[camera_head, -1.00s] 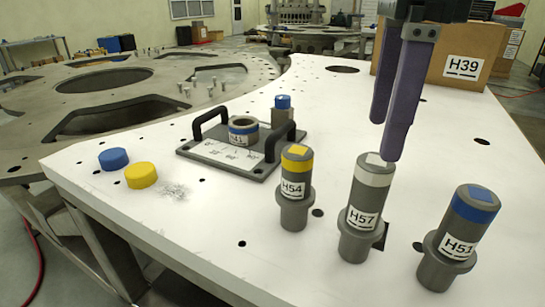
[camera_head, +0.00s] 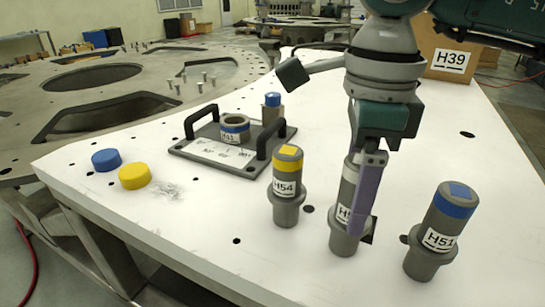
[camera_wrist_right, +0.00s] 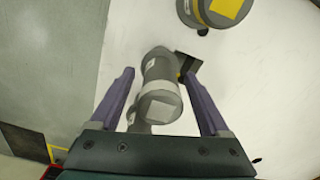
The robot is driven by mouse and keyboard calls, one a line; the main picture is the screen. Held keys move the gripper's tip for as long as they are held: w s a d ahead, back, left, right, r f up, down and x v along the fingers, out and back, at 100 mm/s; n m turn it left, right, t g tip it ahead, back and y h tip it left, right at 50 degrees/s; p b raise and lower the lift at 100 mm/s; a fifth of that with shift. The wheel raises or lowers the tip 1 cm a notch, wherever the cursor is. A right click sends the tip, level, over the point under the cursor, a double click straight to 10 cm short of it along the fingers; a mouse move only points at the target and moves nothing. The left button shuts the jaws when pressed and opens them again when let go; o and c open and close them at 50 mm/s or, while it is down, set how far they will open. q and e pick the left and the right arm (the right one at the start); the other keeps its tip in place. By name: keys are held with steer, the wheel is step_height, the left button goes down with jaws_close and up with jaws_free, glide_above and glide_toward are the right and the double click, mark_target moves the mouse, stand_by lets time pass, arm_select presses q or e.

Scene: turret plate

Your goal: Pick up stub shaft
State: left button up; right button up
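The grey stub shaft with a white band (camera_head: 343,238), labelled H57 in the earlier frame, stands upright on the white table. My right gripper (camera_head: 357,228) points down over it, and one purple finger covers part of its label. In the right wrist view the shaft (camera_wrist_right: 158,70) lies between the two spread fingers of the right gripper (camera_wrist_right: 157,74), with gaps on both sides. The yellow-banded shaft H54 (camera_head: 286,190) stands to its left. The blue-banded shaft H51 (camera_head: 438,235) stands to its right. My left gripper is not in view.
Blue (camera_head: 106,160) and yellow (camera_head: 135,176) caps lie at the left. Box H39 (camera_head: 447,68) stands behind.

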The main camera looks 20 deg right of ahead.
jaws_close()
stand_by(0.4)
steer(key=shift+r, duration=0.1)
stand_by(0.7)
